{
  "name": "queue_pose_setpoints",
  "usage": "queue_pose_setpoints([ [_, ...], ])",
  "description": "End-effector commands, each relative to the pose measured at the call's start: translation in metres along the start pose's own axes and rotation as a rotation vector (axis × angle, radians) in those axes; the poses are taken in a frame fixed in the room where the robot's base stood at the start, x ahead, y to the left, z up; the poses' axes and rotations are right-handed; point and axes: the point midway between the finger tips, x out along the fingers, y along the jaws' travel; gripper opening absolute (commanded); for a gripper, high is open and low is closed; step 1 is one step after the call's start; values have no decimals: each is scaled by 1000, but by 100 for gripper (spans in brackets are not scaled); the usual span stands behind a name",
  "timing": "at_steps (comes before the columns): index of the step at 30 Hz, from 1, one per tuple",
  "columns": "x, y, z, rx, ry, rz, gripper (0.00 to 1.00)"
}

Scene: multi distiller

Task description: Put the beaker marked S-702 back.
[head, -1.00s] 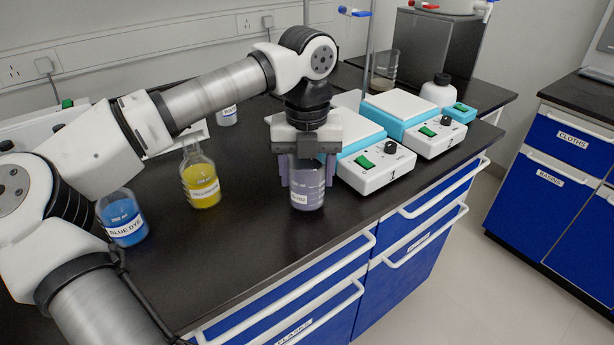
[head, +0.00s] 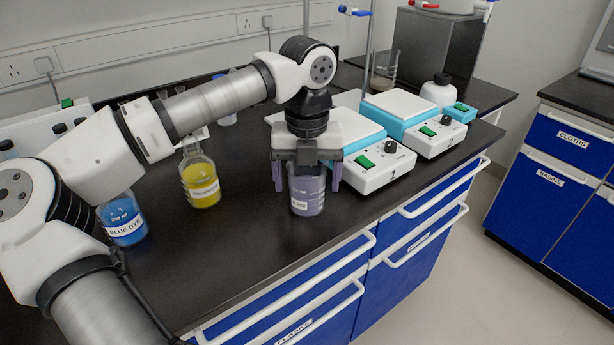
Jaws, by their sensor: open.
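The beaker with purple-grey contents (head: 307,193) stands upright on the black bench, in front of the nearer hotplate stirrer. Its white label is partly legible and seems to end in 702. My gripper (head: 307,184) is above and around the top of the beaker, with one finger on each side. The fingers are open, with visible gaps between them and the glass. The beaker's rim is hidden behind the gripper body.
A yellow flask (head: 202,183) and a blue dye bottle (head: 123,220) stand to the left. Two hotplate stirrers (head: 372,172) (head: 432,138) are to the right. The bench's front edge (head: 330,238) is close to the beaker. Another beaker (head: 384,70) stands at the back.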

Motion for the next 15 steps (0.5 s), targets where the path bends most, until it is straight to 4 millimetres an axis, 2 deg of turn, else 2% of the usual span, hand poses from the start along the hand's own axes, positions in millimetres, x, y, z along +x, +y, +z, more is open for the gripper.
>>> queue_pose_setpoints([
  [5, -26, 0, 1, -1, -4, 1, 82],
  [15, -98, 0, 0, -1, -2, 0, 82],
])
